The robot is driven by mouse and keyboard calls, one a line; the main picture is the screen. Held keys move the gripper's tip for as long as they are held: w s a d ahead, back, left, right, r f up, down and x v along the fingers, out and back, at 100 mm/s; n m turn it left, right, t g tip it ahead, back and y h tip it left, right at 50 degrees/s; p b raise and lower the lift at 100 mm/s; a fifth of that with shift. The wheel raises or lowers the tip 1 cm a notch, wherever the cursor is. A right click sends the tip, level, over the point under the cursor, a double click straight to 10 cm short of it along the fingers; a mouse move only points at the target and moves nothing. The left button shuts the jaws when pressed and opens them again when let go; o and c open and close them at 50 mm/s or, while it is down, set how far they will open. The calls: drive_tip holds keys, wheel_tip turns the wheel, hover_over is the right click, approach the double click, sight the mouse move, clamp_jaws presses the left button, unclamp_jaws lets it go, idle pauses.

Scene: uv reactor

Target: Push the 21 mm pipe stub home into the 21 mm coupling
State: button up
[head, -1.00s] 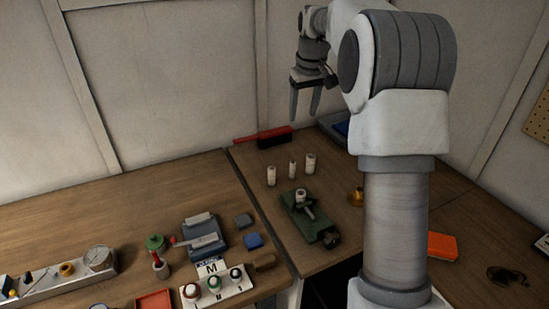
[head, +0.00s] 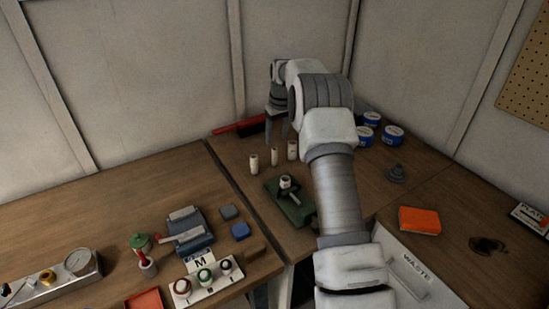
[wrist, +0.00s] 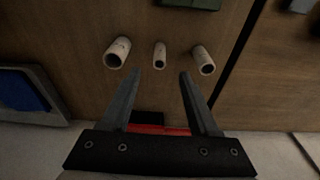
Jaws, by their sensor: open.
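Three pale pipe stubs stand upright in a row on the bench: a left one (head: 253,164), a middle one (head: 274,156) and a right one (head: 292,150). In the wrist view they differ in width: wide at left (wrist: 118,51), narrow in the middle (wrist: 160,55), medium at right (wrist: 203,60). I cannot read which is 21 mm. A green vise (head: 298,208) stands in front of them, with a short pale coupling (head: 286,181) upright at its jaws. My gripper (head: 277,138) is open and empty, behind the stubs. In the wrist view its fingertips (wrist: 160,75) point toward the middle stub, apparently apart from it.
A red and black brush (head: 238,126) lies behind the stubs. Blue-labelled tins (head: 371,120) stand right of my arm. An orange block (head: 420,220) lies at right.

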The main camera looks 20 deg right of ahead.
sight(275, 149)
drive_tip(key=f, duration=0.3)
drive_tip(key=w+f, duration=0.1)
drive_tip(key=f, duration=0.2)
drive_tip(key=f+p, duration=0.1)
drive_tip(key=f, duration=0.1)
drive_tip(key=shift+w+a+f, duration=0.1)
drive_tip(key=shift+w+f, duration=0.1)
drive_tip(key=shift+f, duration=0.2)
drive_tip(key=shift+c, duration=0.2)
clamp_jaws()
